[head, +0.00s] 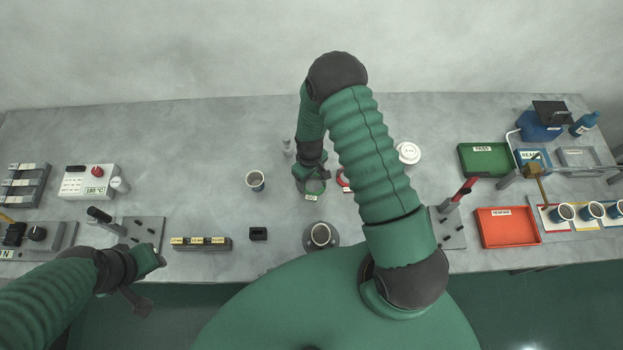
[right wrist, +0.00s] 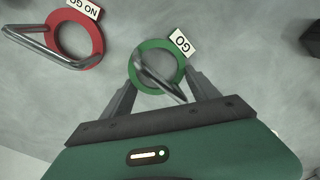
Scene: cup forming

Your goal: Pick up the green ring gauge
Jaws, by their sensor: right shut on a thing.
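The green ring gauge (right wrist: 143,50), with a white "GO" label and a metal handle, is between the fingers of my right gripper (right wrist: 160,88) in the right wrist view. The fingers are shut on it. In the head view the green ring (head: 315,187) shows just below my right gripper (head: 309,180), over the middle of the table. I cannot tell whether the ring touches the table. A red ring gauge (right wrist: 101,42) labelled "NO GO" lies to its left in the right wrist view. My left gripper (head: 148,280) is at the lower left; its finger opening is unclear.
A small black block (head: 258,234) and a labelled rack (head: 201,243) lie nearby. A green tray (head: 485,147) and a red tray (head: 507,239) are at the right.

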